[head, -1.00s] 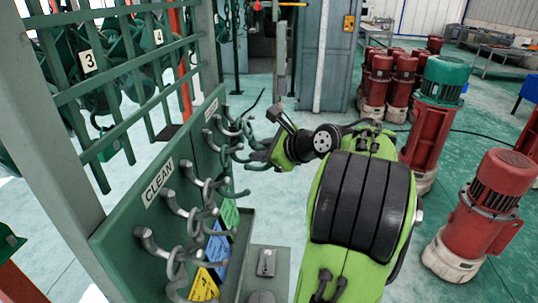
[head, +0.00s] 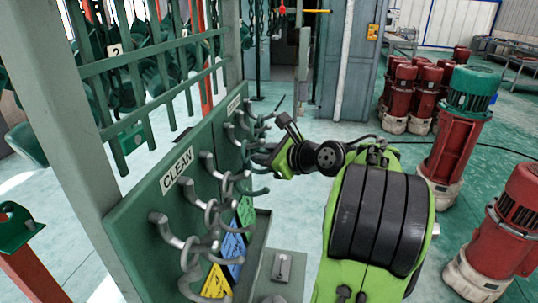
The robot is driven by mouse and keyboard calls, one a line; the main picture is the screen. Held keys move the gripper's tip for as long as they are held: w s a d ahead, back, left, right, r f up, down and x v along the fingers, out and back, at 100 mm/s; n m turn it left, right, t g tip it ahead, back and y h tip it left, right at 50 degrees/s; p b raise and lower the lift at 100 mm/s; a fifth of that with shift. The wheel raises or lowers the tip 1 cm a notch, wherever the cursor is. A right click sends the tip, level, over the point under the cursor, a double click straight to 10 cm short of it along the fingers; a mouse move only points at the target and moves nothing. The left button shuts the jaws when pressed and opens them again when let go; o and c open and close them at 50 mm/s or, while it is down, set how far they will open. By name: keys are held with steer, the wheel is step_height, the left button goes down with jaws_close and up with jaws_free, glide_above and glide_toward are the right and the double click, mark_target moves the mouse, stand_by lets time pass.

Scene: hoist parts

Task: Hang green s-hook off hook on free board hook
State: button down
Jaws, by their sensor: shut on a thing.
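The green board (head: 140,208) with a "CLEAN" label stands at left centre. Several grey hooks (head: 170,232) stick out from it. Grey S-hooks (head: 212,212) hang on the nearer ones. My gripper (head: 264,158) is at the board's far end, beside the far hooks, shut on a thin curved grey-green S-hook (head: 258,171). The fingers and nearby hooks overlap, so I cannot tell whether the held S-hook touches a board hook. Which far hook is free is too small to tell.
Yellow (head: 216,284), blue (head: 233,248) and green (head: 246,211) tags show below the hooks. A green barred rack (head: 150,62) stands behind the board. Red machines (head: 452,140) stand on the right. The floor (head: 330,135) beyond my arm has free room.

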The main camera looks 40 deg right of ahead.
steer(key=shift+f, duration=0.15)
stand_by(0.3)
steer(key=shift+a+f, duration=0.1)
steer(key=shift+f, duration=0.2)
stand_by(0.3)
steer(key=c, duration=0.9)
jaws_free()
steer(key=shift+o, duration=0.2)
steer(key=p+v, duration=0.6)
steer(key=v, duration=0.9)
steer(key=shift+s, duration=0.35)
